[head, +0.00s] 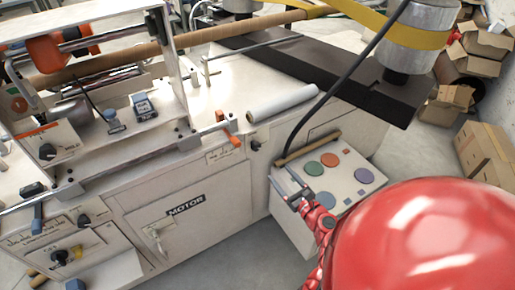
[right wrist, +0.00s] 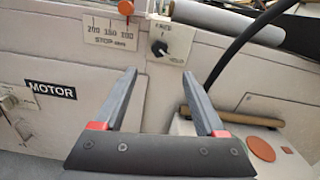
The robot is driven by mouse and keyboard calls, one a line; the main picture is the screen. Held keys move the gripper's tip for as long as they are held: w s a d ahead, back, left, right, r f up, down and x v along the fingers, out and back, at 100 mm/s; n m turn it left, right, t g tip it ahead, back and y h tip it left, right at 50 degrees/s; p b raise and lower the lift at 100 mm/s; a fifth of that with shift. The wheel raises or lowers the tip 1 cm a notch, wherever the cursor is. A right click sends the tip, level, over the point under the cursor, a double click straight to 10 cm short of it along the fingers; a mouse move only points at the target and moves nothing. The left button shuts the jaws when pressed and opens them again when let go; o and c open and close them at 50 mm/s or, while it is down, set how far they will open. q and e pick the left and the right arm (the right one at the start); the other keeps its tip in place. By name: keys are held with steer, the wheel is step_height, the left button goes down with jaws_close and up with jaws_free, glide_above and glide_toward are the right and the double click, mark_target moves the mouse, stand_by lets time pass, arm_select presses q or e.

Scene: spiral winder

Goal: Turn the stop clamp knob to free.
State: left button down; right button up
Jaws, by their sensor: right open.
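The stop clamp knob (right wrist: 160,47) is a small black knob on a pale plate, right of the STOP scale (right wrist: 108,32) in the right wrist view. The plate has small lettering above and below the knob; which mark the knob points to is too small to tell for sure. In the head view the knob (head: 255,146) shows on the machine's front. My right gripper (right wrist: 158,73) is open and empty, with its fingers pointing toward the knob and apart from it. In the head view the right gripper (head: 288,184) is in front of the button box. My left gripper is not in view.
A sloped control box (head: 285,215) with coloured round buttons stands below and right of the knob. A black cable (head: 325,98) hangs beside it. An orange-tipped stop rod (head: 234,140) is left of the knob. The MOTOR panel (head: 160,235) is further left.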

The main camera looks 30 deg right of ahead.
mark_target(257, 148)
steer(key=w, duration=1.6)
steer(key=shift+d, duration=0.2)
steer(key=shift+s, duration=0.1)
jaws_close()
